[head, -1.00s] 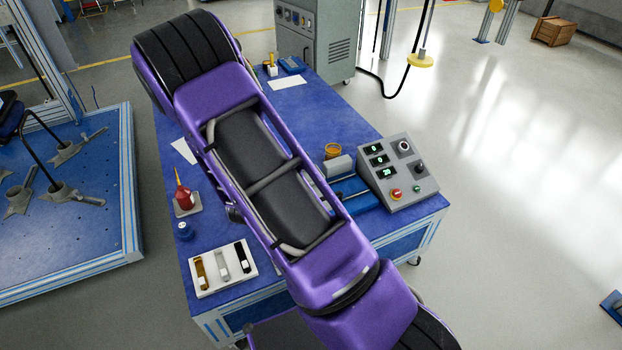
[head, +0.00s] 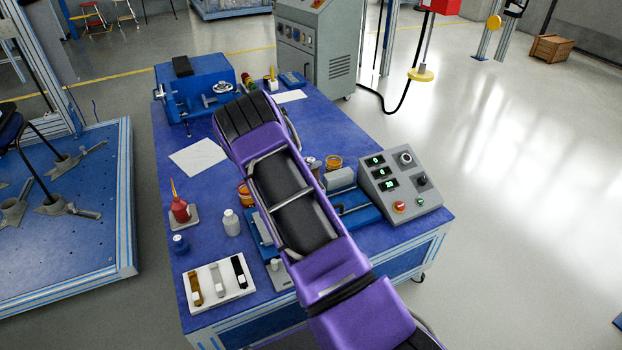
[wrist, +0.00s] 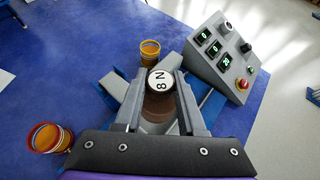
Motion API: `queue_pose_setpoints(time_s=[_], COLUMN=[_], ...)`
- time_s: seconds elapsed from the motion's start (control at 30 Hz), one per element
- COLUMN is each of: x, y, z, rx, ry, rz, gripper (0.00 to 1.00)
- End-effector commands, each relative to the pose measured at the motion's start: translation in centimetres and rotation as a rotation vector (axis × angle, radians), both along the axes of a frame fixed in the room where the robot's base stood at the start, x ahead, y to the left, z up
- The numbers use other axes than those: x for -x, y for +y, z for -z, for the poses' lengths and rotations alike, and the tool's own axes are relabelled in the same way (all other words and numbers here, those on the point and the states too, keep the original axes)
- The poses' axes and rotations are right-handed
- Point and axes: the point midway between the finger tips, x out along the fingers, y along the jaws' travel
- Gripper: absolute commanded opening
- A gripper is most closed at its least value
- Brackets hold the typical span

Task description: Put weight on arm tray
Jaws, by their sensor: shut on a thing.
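A round weight with a white top marked "8 N" (wrist: 160,80) and a brown side is between the two grey fingers of my gripper (wrist: 160,102) in the wrist view. The gripper is shut on it, and the weight's top faces the camera. My gripper is hidden behind my purple arm in the head view. A blue fixture with a grey block (head: 340,180) stands beside my arm on the blue table. A second blue fixture (head: 262,228) is partly behind my arm. I cannot make out which part is the arm tray.
A control box (head: 400,183) stands at the table's right. An orange jar (head: 333,162) and another orange jar (head: 245,194) flank my arm. A white bottle (head: 231,222), a red oil can (head: 180,210) and a white sample holder (head: 207,302) stand left. A blue machine (head: 195,88) is at the back.

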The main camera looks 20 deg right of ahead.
Motion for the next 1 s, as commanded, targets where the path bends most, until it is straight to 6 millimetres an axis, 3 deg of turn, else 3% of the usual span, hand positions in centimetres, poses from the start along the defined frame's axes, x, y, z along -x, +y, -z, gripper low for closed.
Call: queue_pose_setpoints(time_s=[0.27, 0.5, 0.87, 0.9, 1.0], x=[-0.1, -0.1, -0.1, 0.0, 0.0], y=[-0.1, -0.2, -0.1, 0.0, 0.0], z=[1.8, 4.7, 4.9, 5.2, 5.2], rx=[0.004, 0.004, 0.004, 0.001, 0.001], ry=[-0.004, -0.005, -0.006, -0.002, -0.002], rz=[0.0, 0.001, 0.0, 0.0, 0.0], gripper=[0.0, 0.0, 0.0, 0.41, 0.59])
